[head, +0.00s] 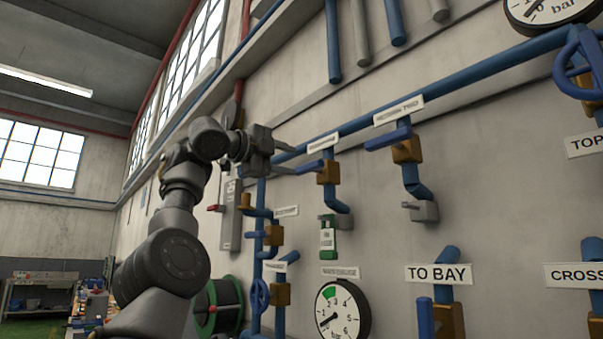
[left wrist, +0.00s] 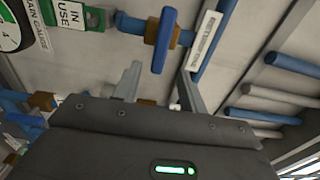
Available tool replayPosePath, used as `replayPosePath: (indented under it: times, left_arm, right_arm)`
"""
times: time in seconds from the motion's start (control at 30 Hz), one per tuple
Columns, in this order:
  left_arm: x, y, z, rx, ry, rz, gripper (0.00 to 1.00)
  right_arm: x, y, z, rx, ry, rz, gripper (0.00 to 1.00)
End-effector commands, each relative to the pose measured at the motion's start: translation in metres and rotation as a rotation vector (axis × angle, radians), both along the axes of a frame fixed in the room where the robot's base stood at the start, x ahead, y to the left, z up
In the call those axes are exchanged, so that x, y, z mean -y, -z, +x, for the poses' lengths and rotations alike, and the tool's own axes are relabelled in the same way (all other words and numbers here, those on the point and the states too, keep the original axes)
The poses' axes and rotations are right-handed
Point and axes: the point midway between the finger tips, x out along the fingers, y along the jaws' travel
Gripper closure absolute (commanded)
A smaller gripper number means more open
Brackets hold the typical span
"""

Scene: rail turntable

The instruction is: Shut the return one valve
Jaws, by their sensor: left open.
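The return one valve has a brass body (head: 328,173) on a short blue pipe below a white label (head: 323,142) too small to read surely. Its blue lever (head: 308,167) juts out to the left, crosswise to that pipe. My left gripper (head: 297,158) is at the lever's free end, its two fingers apart and nothing held. In the left wrist view the lever (left wrist: 163,45) stands ahead of the gap between the fingertips (left wrist: 158,82), with the brass body (left wrist: 153,32) behind it. Contact cannot be told. My right gripper is not in view.
The return two valve (head: 407,150) with a blue lever is just right. A green "in use" tag (head: 328,238) hangs below return one. A gauge (head: 342,309), more valves (head: 273,236) and a hose reel (head: 219,307) are lower. A blue header pipe (head: 465,77) runs above.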

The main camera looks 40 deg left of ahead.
Motion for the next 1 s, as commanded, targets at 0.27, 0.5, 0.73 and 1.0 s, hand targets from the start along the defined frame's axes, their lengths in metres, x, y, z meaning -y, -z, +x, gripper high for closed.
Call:
replayPosePath:
  times: [0.27, 0.5, 0.73, 1.0]
  left_arm:
    - [-0.002, 0.001, -0.022, -0.001, 0.000, 0.000, 0.58]
    - [-0.002, 0.000, -0.023, -0.001, 0.000, 0.000, 0.58]
    - [-0.002, 0.000, -0.022, -0.001, 0.001, 0.001, 0.58]
    - [-0.003, 0.000, -0.024, -0.001, -0.001, 0.001, 0.58]
  right_arm:
    - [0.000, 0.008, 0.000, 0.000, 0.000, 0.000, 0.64]
    - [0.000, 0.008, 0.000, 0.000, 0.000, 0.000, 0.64]
    - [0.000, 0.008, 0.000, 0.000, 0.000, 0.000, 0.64]
    - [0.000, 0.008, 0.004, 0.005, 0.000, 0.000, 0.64]
